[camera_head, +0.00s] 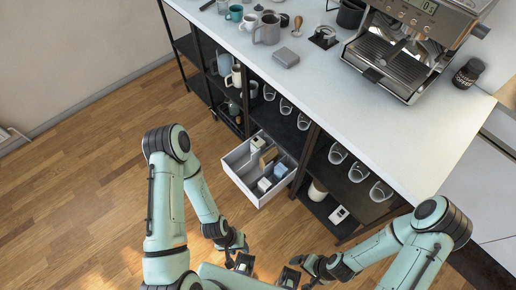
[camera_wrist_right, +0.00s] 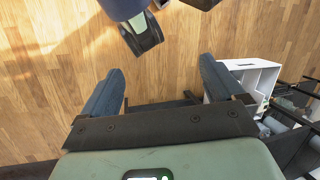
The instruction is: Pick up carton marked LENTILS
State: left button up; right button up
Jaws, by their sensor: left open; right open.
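An open white drawer (camera_head: 240,181) sticks out of the shelf unit and holds several small cartons. A brown carton (camera_head: 268,156), a white carton (camera_head: 257,143) and a pale blue carton (camera_head: 264,184) show inside. Their lettering is too small to read, so I cannot tell which is marked LENTILS. My left gripper (camera_head: 243,263) is open below the drawer in the head view, apart from it. My right gripper (camera_head: 289,277) is open to its right. In the right wrist view, the right gripper (camera_wrist_right: 162,88) has nothing between its fingers, and the drawer (camera_wrist_right: 248,75) shows at right.
The white counter (camera_head: 330,95) above carries an espresso machine (camera_head: 408,45), mugs and a dark jar (camera_head: 468,73). Glass cups hang beneath it. A white box (camera_head: 339,215) stands on the lower shelf. The wooden floor (camera_head: 90,180) at left is clear.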

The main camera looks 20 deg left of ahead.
aim_at(256, 143)
jog(key=i+j, duration=0.2)
jog(key=j, duration=0.2)
jog(key=i+j, duration=0.15)
jog(key=j, duration=0.25)
jog(key=i+j, duration=0.2)
jog(key=j, duration=0.2)
jog(key=i+j+z, duration=0.15)
jog(key=j+z, duration=0.25)
jog(key=i+j+z, duration=0.1)
jog(key=j+z, duration=0.2)
jog(key=z, duration=0.8)
